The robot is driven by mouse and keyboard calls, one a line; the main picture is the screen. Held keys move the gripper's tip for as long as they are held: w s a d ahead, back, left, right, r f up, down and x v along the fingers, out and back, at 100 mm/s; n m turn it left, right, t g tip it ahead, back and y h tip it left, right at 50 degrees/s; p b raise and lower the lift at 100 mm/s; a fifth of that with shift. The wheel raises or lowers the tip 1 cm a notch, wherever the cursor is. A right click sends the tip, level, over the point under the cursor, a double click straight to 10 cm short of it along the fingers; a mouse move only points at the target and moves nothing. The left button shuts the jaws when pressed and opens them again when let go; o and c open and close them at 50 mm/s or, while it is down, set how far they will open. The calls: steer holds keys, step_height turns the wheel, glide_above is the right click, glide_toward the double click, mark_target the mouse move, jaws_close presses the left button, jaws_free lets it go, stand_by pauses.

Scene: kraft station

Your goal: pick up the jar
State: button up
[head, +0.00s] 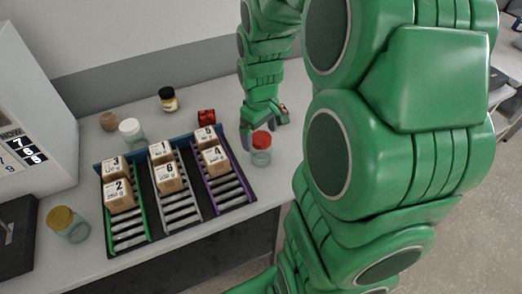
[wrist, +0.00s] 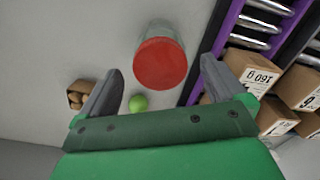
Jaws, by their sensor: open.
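A clear jar with a red lid (head: 261,148) stands upright on the counter, right of the purple-edged rack. It also shows in the wrist view (wrist: 160,62), its red lid facing the camera, ahead of the gap between my fingers. My gripper (head: 265,117) is open and empty, just behind the jar in the head view. In the wrist view my gripper (wrist: 161,72) has its two grey fingers spread wider than the lid, one to each side. Other jars stand on the counter: one yellow-lidded (head: 66,223), one white-lidded (head: 131,131), one black-lidded (head: 168,99).
Roller racks (head: 181,211) hold several numbered cartons close beside the red-lidded jar. A red object (head: 206,117) and a brown pot (head: 108,121) stand behind the racks. In the wrist view, a green ball (wrist: 138,103) and a small brown box (wrist: 80,95) lie near my fingers.

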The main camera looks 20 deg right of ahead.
steer(key=shift+s+f, duration=0.15)
steer(key=shift+f, duration=1.35)
steer(key=shift+s+f, duration=0.1)
steer(key=shift+f, duration=1.4)
steer(key=c, duration=1.2)
